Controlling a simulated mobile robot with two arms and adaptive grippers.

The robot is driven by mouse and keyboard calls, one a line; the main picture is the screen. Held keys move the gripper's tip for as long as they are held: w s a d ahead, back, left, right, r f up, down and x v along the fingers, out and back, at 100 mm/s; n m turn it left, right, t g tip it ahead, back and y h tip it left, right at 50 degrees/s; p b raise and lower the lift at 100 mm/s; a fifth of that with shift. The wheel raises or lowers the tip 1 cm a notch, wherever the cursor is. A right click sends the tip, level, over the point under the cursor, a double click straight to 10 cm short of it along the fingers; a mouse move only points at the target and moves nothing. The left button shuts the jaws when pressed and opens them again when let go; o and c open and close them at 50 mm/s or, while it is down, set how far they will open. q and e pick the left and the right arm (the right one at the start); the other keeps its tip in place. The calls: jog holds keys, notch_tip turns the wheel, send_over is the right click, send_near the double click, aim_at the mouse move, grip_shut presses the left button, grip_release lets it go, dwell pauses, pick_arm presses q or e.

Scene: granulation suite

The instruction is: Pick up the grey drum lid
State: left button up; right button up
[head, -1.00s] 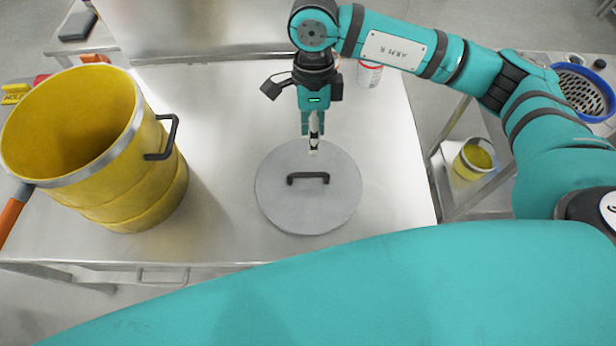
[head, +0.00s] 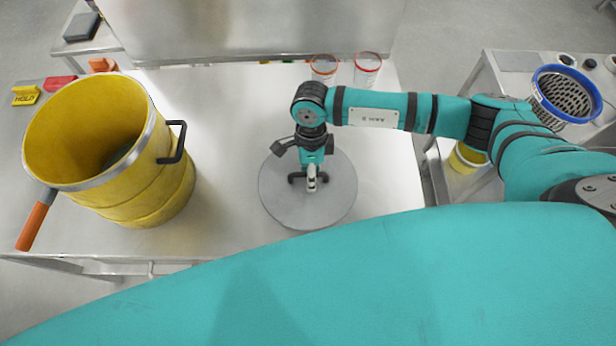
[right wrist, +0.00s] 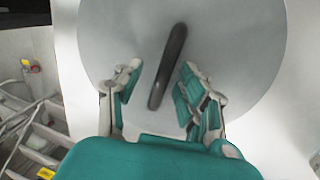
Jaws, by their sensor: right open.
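The grey drum lid (head: 282,207) is a round flat disc lying on the steel table, with a dark bar handle across its middle. In the head view my right gripper (head: 311,188) is over the lid and hides the middle of the handle. In the right wrist view the lid (right wrist: 235,45) fills much of the picture, and the dark handle (right wrist: 168,65) runs between the two spread fingers of my right gripper (right wrist: 155,88). Those fingers are open, one on each side of the handle. Whether they touch it is not clear. My left gripper is not in view.
A large open yellow drum (head: 150,190) with a dark side handle stands left of the lid. Two clear red-rimmed containers (head: 367,68) stand at the table's back. A blue-rimmed sieve (head: 566,95) is on the cart at right. The table between drum and lid is clear.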

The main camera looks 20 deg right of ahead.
grip_shut()
dwell(0.6)
